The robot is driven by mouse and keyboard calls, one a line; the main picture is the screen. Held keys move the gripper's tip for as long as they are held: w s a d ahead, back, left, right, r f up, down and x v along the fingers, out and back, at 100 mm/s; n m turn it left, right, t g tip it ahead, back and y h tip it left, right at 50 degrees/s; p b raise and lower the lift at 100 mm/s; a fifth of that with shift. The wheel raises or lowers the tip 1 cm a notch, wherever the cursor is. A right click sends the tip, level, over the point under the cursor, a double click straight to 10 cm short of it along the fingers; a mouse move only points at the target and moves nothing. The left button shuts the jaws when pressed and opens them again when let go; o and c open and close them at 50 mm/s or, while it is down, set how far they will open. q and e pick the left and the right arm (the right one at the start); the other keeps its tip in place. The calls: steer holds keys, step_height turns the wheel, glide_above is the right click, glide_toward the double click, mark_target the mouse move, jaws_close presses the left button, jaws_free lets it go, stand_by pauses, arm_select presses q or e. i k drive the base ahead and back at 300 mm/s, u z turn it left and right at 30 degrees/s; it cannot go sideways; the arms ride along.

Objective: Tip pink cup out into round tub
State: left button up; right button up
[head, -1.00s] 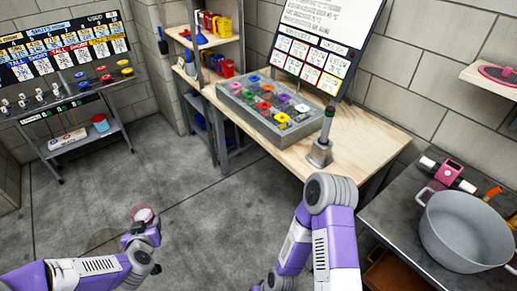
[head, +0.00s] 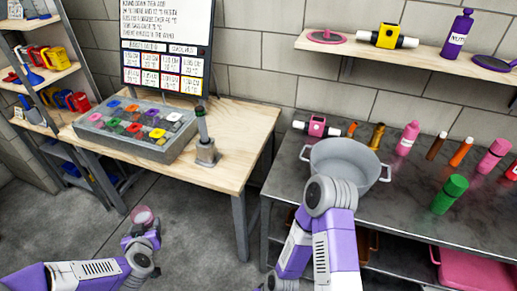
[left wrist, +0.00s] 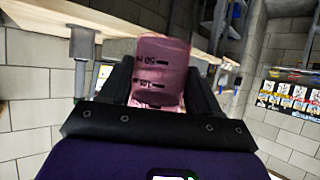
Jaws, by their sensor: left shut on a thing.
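The pink cup (head: 143,215) is held in my left gripper (head: 141,229) at the lower left of the head view, over open floor. In the left wrist view the cup (left wrist: 160,70) is see-through pink with dark markings, and the gripper fingers (left wrist: 158,95) are shut on it. It looks upright in the head view; its contents cannot be made out. A round grey tub (head: 346,168) with two side handles stands on the dark metal counter, well to the right of the cup. My right arm reaches up in front of the tub; its gripper cannot be seen.
Bottles, such as a green one (head: 449,195), stand right of the tub. A wall shelf (head: 430,57) hangs above. Floor around the cup is clear.

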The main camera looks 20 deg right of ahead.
mark_target(348, 159)
steer(key=z, duration=1.8)
